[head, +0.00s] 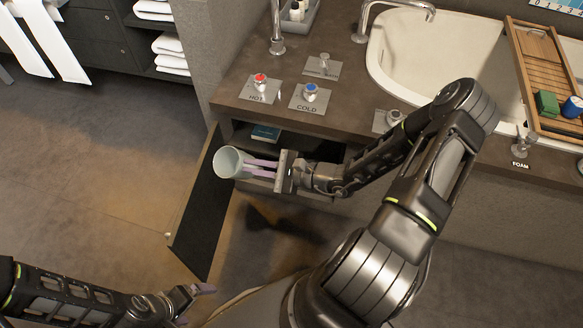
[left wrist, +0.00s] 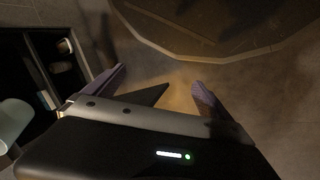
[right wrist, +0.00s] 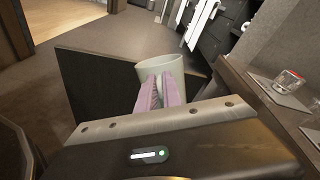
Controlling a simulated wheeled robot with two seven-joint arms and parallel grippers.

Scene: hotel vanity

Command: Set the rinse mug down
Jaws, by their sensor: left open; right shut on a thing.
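The rinse mug (head: 231,162) is a pale grey-green cup. It is held in the air in front of the open cabinet under the counter, tilted with its mouth toward the left in the head view. My right gripper (head: 262,169) is shut on it, its pinkish fingers at the mug's side. The mug (right wrist: 162,68) also shows beyond the fingers in the right wrist view. My left gripper (head: 196,302) is open and empty, low at the bottom left of the head view. In the left wrist view its fingers (left wrist: 158,88) are apart over the floor.
The cabinet door (head: 197,220) stands open, below and left of the mug. A teal book-like item (head: 265,133) lies inside the cabinet. The counter (head: 340,125) above carries HOT and COLD taps. A bath caddy (head: 545,75) spans the tub. Floor at left is clear.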

